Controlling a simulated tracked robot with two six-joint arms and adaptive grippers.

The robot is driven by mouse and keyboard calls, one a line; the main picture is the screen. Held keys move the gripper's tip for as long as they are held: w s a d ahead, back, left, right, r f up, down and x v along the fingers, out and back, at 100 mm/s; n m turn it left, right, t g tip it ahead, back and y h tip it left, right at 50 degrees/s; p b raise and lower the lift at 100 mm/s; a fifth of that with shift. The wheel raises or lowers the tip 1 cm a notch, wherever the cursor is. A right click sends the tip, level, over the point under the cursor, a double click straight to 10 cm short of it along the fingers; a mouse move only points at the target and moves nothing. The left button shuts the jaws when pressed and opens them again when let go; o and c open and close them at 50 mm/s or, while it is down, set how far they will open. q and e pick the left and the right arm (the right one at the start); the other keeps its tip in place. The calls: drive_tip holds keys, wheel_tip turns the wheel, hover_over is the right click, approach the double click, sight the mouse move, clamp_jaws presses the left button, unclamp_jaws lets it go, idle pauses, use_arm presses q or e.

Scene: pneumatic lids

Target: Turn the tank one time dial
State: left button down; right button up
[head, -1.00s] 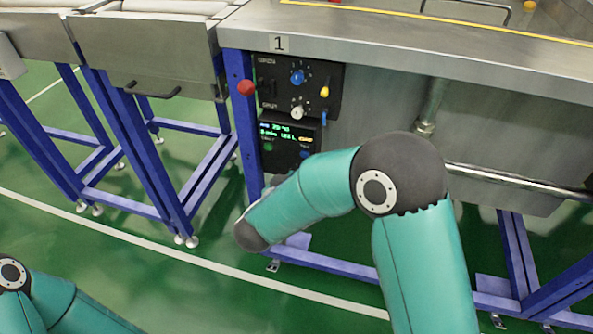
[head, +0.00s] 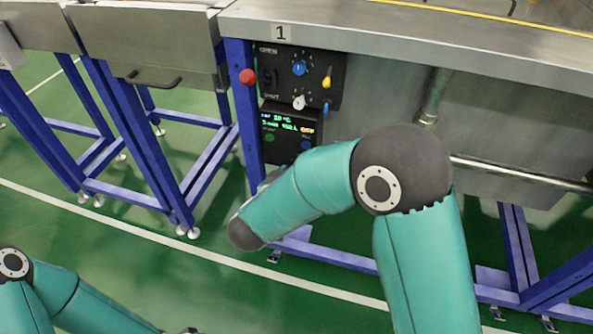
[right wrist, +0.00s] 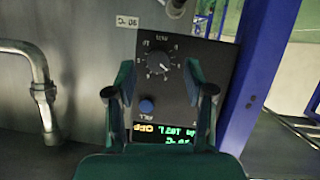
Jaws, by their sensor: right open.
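In the right wrist view, a dark panel (right wrist: 185,108) carries a round dial (right wrist: 158,62) with a dark knob, a pale pointer and a ring of white marks. The picture is upside down, and the dial's label is too small to read surely. My right gripper (right wrist: 161,80) is open and empty, its fingers on either side of the panel's middle, with the dial between and beyond the tips. I see no contact. In the head view my right forearm hides this dial and the gripper. Only my left arm shows at the lower left; its gripper is out of frame.
Tank one's upper panel (head: 322,90) has a blue knob (head: 299,68), a white knob (head: 299,102) and a yellow lever (head: 327,82). A lit display (head: 286,122) sits below. A pipe (right wrist: 45,100) stands left in the wrist view.

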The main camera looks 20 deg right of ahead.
drive_tip(key=v, duration=0.9)
drive_tip(key=shift+s+a+r, duration=0.2)
drive_tip(key=shift+s, duration=0.05)
drive_tip(key=d+f+g, duration=0.4)
drive_tip(key=d+f, duration=1.4)
drive_tip(key=f, duration=0.1)
drive_tip(key=s+a+f+n+g+y, duration=0.1)
drive_tip(key=s+a+f+y, duration=0.15)
drive_tip(key=f, duration=0.35)
drive_tip(key=s+a+f+n+g+y, duration=0.1)
drive_tip(key=s+a+f+y, duration=0.1)
drive_tip(key=s+f+y, duration=0.3)
drive_tip(key=s+a+f+n+g+y, duration=0.2)
drive_tip(key=s+a+g+y, duration=0.25)
drive_tip(key=s+a, duration=0.55)
wheel_tip(320, 180, up, 31)
drive_tip(key=p, duration=3)
drive_tip(key=shift+a+m+p, duration=0.3)
drive_tip(key=shift+a+p, duration=0.05)
drive_tip(key=shift+p, duration=0.05)
